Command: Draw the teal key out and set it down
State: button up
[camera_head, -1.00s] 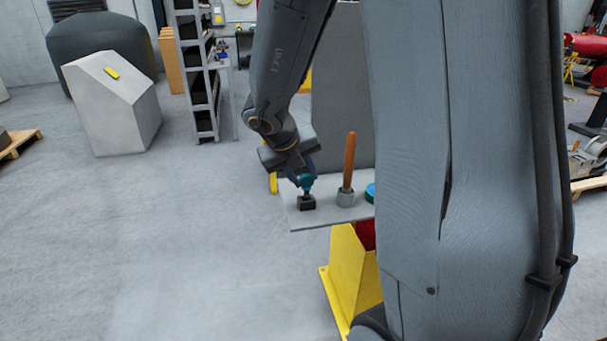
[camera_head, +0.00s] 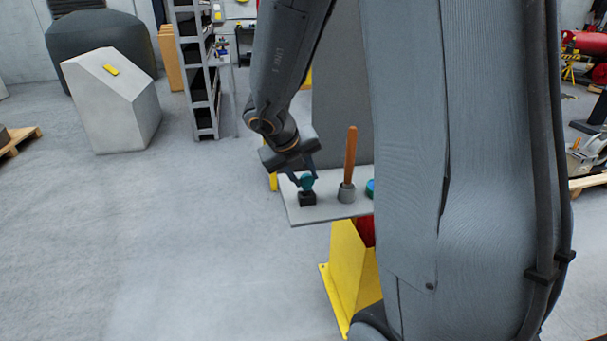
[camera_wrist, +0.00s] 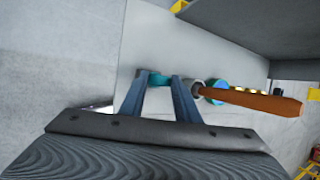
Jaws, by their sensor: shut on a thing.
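The teal key (camera_head: 306,182) stands upright at the black socket block (camera_head: 307,198) near the left end of the grey shelf (camera_head: 325,212). My gripper (camera_head: 303,178) is shut on the key from above and behind. In the wrist view the teal key (camera_wrist: 159,79) shows between the two fingers of my gripper (camera_wrist: 160,82). How deep the key sits in the block is not clear, and the block is hidden in the wrist view.
An orange-brown handle (camera_head: 350,158) stands in a grey cup (camera_head: 346,193) just right of the key. A teal round piece (camera_head: 370,188) lies beyond it, partly behind my arm. A grey upright panel (camera_head: 342,110) rises behind the shelf. Open floor lies left.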

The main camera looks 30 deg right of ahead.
jog(key=shift+f+b, duration=0.6)
jog(key=shift+f, duration=0.35)
jog(key=o, duration=1.2)
jog(key=shift+o, duration=0.2)
jog(key=v, duration=0.7)
jog(key=shift+a+r+p, duration=0.2)
jog(key=shift+r+p, duration=0.15)
jog(key=shift+p, duration=0.05)
jog(key=shift+s, duration=0.1)
